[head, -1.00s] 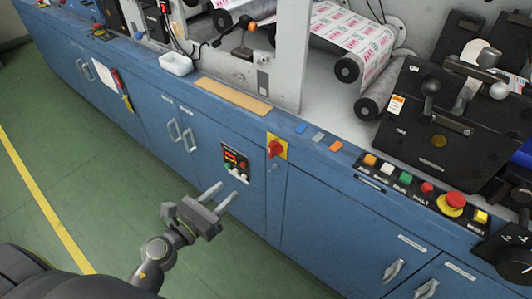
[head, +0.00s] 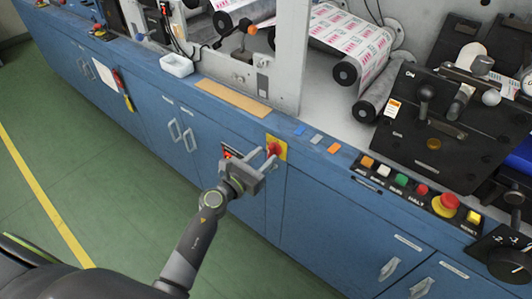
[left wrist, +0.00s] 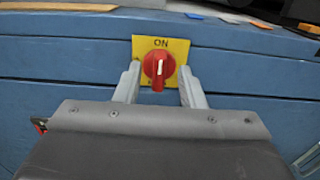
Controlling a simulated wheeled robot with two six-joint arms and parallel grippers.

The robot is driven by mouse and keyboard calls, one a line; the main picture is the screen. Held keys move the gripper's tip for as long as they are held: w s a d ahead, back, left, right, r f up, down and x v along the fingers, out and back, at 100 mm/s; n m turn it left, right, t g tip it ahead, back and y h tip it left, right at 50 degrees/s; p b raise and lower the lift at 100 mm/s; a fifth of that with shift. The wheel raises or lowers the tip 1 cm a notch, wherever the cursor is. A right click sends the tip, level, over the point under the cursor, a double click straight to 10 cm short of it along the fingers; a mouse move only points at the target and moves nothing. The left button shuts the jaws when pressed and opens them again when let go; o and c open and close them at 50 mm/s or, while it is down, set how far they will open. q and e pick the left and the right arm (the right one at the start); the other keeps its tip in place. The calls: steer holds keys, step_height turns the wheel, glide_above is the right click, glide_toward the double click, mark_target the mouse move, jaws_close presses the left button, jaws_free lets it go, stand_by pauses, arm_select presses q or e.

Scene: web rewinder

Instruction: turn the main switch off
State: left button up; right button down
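The main switch is a red rotary knob (left wrist: 158,67) on a yellow plate (left wrist: 180,46) marked ON at the top. Its white pointer mark is upright, towards ON. In the head view the red knob (head: 273,149) sits on the blue cabinet front below the worktop edge. My left gripper (head: 264,153) is open in front of it. In the left wrist view its two fingers (left wrist: 160,84) stand on either side of the knob, with gaps between; whether they reach its depth is unclear. The lower lettering on the plate is mostly hidden. My right gripper is not in view.
A small control panel (head: 229,153) left of the switch is partly hidden by my left gripper. A row of push buttons with a red emergency stop (head: 446,202) runs along the worktop edge at right. Blue cabinet doors with handles (head: 390,268) lie below. Green floor is clear at left.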

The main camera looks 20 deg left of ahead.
arm_select(q)
steer(key=shift+x, duration=0.9)
jaws_close()
